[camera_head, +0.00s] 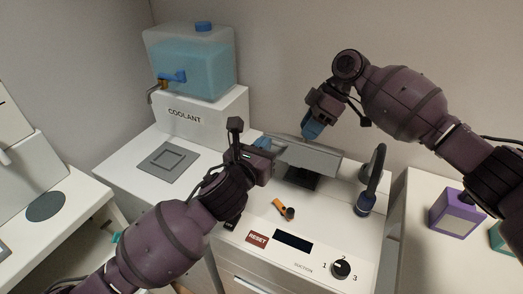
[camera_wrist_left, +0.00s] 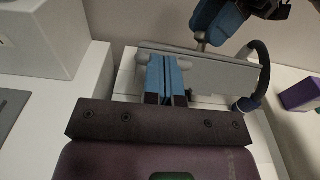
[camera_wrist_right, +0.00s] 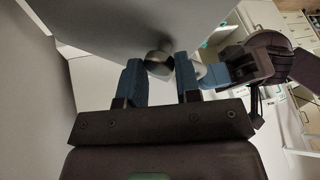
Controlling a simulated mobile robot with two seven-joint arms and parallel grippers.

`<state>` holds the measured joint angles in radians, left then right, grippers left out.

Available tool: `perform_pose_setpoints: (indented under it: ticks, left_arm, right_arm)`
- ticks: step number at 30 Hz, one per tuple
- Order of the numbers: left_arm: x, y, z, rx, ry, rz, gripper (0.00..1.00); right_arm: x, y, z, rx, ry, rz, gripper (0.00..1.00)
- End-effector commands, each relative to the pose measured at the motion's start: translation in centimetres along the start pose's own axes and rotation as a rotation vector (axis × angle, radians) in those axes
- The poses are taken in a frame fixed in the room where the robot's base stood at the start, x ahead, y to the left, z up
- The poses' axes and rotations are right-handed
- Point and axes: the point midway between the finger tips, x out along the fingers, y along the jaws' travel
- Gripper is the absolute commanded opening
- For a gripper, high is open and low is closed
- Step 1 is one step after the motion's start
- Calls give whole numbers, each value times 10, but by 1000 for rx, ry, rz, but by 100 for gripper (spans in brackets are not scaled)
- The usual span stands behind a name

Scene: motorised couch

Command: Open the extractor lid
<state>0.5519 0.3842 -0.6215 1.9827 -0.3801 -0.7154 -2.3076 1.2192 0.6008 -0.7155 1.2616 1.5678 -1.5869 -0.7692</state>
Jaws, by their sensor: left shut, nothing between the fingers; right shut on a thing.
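The extractor lid (camera_head: 318,158) is a grey panel at the back of the white machine. It sits tilted, with a dark gap (camera_head: 300,178) under its front edge. My right gripper (camera_head: 311,130) is at the lid's back upper side, its blue fingers shut on the round metal knob (camera_wrist_right: 158,64). The lid also fills the top of the right wrist view (camera_wrist_right: 120,22). My left gripper (camera_head: 263,143) is shut and empty at the lid's left end. In the left wrist view its fingers (camera_wrist_left: 166,75) are together in front of the lid (camera_wrist_left: 215,75); I cannot tell whether they touch it.
A dark curved hose (camera_head: 377,175) stands right of the lid. The coolant tank (camera_head: 193,65) is back left. A purple box (camera_head: 455,212) is at right.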

Motion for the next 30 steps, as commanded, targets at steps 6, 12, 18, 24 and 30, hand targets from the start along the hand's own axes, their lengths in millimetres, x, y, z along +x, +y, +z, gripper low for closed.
perform_pose_setpoints:
  ticks: [6, 12, 18, 24, 30]
  left_arm:
    - [1, 0, -3, -2, 2, 1, 0]
    - [1, 1, -3, -2, 3, 1, 0]
    - [2, 1, -4, -2, 7, 4, 0]
    - [2, 2, -5, -1, 9, 5, 0]
    - [2, 2, -5, -1, 10, 5, 0]
  right_arm:
    - [8, 4, 10, 16, -11, 1, 0]
    - [7, 3, 8, 13, -10, -1, 52]
    - [6, 2, 5, 7, -7, -3, 56]
    - [5, 1, 3, 4, -6, -3, 56]
    - [4, 1, 3, 3, -5, -3, 56]
